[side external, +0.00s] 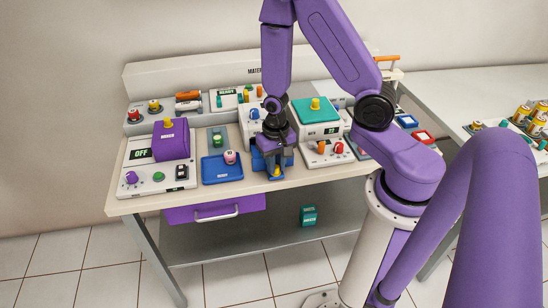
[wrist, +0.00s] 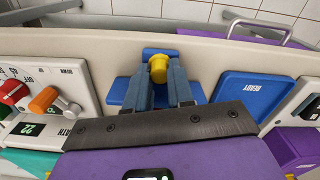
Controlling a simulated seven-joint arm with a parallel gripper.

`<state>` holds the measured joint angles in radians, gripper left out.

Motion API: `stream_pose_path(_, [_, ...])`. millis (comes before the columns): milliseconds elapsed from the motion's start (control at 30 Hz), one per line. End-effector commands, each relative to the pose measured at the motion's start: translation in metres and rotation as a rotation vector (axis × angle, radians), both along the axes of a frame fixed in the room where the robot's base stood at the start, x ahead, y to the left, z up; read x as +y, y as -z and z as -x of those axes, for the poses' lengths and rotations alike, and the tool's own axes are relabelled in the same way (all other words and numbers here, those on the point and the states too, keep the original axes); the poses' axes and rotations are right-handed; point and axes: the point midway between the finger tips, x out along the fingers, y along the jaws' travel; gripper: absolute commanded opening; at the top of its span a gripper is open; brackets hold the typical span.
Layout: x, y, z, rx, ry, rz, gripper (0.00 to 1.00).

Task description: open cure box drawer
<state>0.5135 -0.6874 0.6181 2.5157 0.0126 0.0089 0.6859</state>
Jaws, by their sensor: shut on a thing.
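A small blue box (side external: 261,162) stands at the front edge of the table, with a yellow knob (side external: 277,172) on its front side. In the wrist view the yellow knob (wrist: 158,69) sits between the tips of my gripper (wrist: 158,80), with blue parts of the box (wrist: 160,52) around it. My gripper (side external: 275,163) points down over the box and is shut on the knob. My fingers and wrist hide much of the box, so I cannot tell how far any drawer stands out. No label on it is readable.
A blue tray (side external: 221,168) lies left of the box, and a white panel with knobs (side external: 326,153) stands right. A purple drawer with a white handle (side external: 213,208) hangs under the table. A teal box (side external: 308,216) is on the lower shelf. Open space lies before the table edge.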

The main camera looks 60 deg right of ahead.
Motion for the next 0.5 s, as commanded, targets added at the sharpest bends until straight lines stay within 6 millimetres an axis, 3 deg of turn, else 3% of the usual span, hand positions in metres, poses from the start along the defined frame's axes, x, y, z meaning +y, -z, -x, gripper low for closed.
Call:
stream_pose_path(200, [-0.0003,-0.0002,-0.0009,-0.003,-0.001,-0.001,0.00])
stream_pose_path(233, [-0.0003,-0.0002,-0.0010,-0.003,-0.001,-0.001,0.32])
stream_pose_path(300, [-0.0004,-0.0002,-0.0009,-0.003,-0.001,-0.001,0.48])
stream_pose_path(500, [-0.0005,-0.0002,-0.0007,-0.001,0.000,0.000,0.48])
